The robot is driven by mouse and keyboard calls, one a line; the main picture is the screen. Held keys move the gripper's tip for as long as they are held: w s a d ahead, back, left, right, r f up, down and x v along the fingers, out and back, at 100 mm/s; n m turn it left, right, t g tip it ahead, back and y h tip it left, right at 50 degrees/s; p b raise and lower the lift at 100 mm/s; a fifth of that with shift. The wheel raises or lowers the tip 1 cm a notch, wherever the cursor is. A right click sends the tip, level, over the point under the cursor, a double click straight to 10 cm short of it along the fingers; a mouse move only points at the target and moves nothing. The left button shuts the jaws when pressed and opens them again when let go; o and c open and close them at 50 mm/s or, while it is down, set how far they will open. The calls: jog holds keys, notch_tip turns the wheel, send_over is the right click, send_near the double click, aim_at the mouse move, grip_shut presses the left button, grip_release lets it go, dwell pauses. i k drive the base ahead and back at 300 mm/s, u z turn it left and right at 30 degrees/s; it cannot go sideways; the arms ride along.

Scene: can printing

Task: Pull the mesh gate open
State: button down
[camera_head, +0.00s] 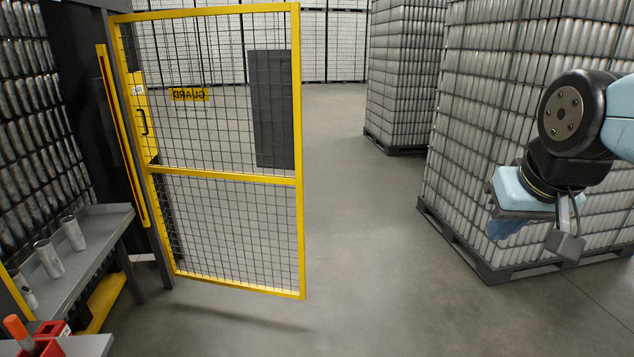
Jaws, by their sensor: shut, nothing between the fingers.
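The mesh gate (232,178) has a yellow frame, dark wire mesh and a yellow middle rail. It stands upright at left of centre, with floor showing through it and to its right. A yellow sign on it reads GUARD in mirror writing. A dark handle (143,122) shows on a yellow plate at its left side. I cannot tell for sure which edge is hinged. My gripper (505,229) hangs at the right, in front of stacked cans, well apart from the gate. It is shut and empty; its fingertips are partly hidden by the hand.
A grey shelf (92,232) with several cans stands at lower left, beside racks of cans. A red holder (50,336) with an orange-handled tool sits at the bottom left. Tall can pallets (405,70) stand at the right and back. The floor (360,250) between gate and pallets is clear.

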aim_at(275, 74)
jog(key=i, duration=1.1)
jog(key=u, duration=0.55)
jog(key=i, duration=0.65)
jog(key=u, duration=0.4)
jog(key=k, duration=0.75)
jog(key=u, duration=0.25)
jog(key=i, duration=0.75)
jog(key=z, duration=0.15)
